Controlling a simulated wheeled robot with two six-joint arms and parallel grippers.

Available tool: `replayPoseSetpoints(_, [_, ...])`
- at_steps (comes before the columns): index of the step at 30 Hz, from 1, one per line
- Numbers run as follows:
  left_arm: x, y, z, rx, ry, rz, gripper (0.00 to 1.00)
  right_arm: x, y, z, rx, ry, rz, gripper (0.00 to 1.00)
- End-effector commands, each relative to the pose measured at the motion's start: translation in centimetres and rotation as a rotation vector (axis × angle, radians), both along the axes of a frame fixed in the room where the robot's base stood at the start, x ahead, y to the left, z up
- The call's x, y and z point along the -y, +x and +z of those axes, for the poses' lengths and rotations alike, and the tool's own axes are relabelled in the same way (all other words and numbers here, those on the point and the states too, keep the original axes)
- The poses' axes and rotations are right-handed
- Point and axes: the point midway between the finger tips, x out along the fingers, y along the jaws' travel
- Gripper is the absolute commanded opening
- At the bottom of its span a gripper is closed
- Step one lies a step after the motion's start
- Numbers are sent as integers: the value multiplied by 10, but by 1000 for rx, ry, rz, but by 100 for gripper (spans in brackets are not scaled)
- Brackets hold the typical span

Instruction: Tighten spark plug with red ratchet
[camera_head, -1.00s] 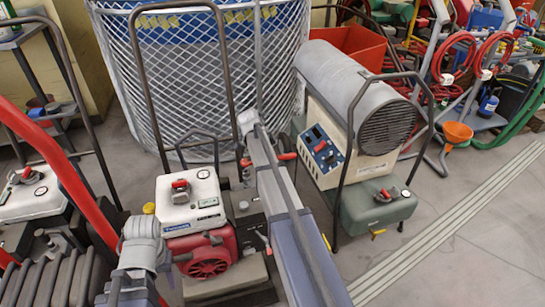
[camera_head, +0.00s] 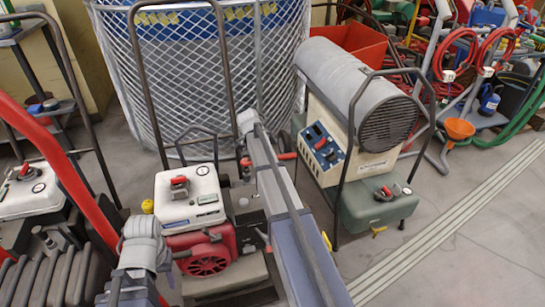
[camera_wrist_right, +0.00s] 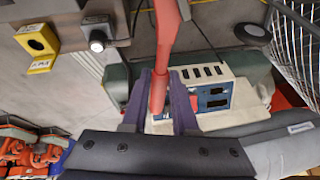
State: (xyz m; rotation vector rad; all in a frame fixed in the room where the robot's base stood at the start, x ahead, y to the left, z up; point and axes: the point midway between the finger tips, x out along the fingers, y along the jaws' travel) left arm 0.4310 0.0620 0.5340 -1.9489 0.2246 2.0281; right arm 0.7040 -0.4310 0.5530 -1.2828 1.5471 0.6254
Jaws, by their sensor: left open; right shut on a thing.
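The red ratchet (camera_wrist_right: 160,92) is between the two purple fingers of my right gripper (camera_wrist_right: 160,115) in the right wrist view. Its handle runs up past the top edge. In the head view parts of the red ratchet (camera_head: 285,157) show on both sides of my right arm, which hides most of that gripper. My left gripper (camera_head: 168,274) is open at lower left, low beside the red engine (camera_head: 205,258), mostly hidden behind its own wrist. I cannot make out the spark plug or whether the ratchet touches anything.
A white fuel tank (camera_head: 190,196) sits on the engine within a dark tube frame. A grey cylindrical heater (camera_head: 360,90) on a green tank (camera_head: 370,208) stands to the right. A mesh-covered tub (camera_head: 200,85) stands behind. Floor (camera_head: 460,250) at lower right is clear.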

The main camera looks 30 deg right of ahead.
Motion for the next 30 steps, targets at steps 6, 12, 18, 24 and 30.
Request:
replayPoseSetpoints(6, [0,0,-2,0,0,0,50,0,0,-2,0,0,0,0])
replayPoseSetpoints(12, [0,0,-2,0,0,0,50,0,0,-2,0,0,0,0])
replayPoseSetpoints(18, [0,0,-4,0,0,0,50,0,0,-4,0,0,0,0])
replayPoseSetpoints(24, [0,0,-9,0,0,0,50,0,0,-9,0,0,0,0])
replayPoseSetpoints(30, [0,0,-10,0,0,0,50,0,0,-10,0,0,0,0])
